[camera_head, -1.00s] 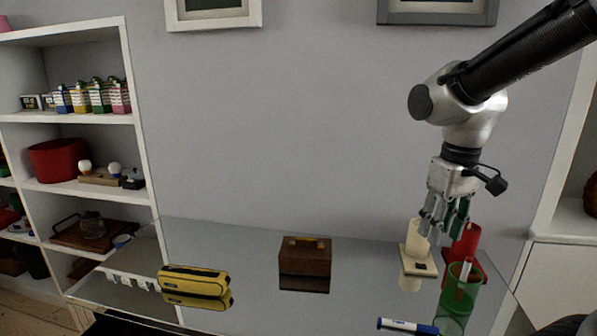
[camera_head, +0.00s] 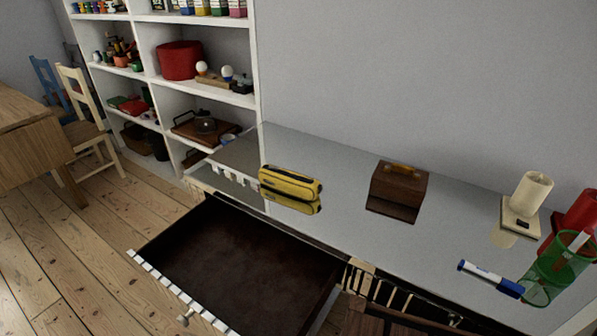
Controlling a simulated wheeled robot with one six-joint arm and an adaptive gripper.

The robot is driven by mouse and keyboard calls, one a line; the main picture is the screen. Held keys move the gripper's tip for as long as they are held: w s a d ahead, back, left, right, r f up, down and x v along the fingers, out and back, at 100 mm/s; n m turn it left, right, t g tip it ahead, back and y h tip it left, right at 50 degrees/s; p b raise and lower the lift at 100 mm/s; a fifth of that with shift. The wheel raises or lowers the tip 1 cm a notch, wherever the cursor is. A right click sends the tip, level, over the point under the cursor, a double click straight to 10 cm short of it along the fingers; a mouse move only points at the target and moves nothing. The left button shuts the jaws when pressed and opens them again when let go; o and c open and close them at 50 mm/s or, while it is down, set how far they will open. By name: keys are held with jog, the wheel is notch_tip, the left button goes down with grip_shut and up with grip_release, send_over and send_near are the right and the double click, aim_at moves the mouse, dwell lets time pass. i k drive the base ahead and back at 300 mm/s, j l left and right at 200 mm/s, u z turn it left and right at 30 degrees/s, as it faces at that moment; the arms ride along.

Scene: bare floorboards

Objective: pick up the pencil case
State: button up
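A yellow pencil case (camera_head: 290,183) with black trim lies on the grey reflective tabletop (camera_head: 345,233), near its left part and close to the front edge. Its reflection shows in the surface below it. Nothing touches or covers it. My gripper is outside the view now, so its fingers cannot be seen.
An open, dark, empty drawer (camera_head: 237,262) juts out below the tabletop. White shelves (camera_head: 257,60) stand behind left.

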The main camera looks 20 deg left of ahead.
aim_at(300, 185)
jog(key=k+u, duration=0.15)
jog(key=k+j+u, duration=0.1)
jog(key=j+u, duration=0.9)
jog(key=k+l, duration=0.05)
jog(key=l, duration=0.05)
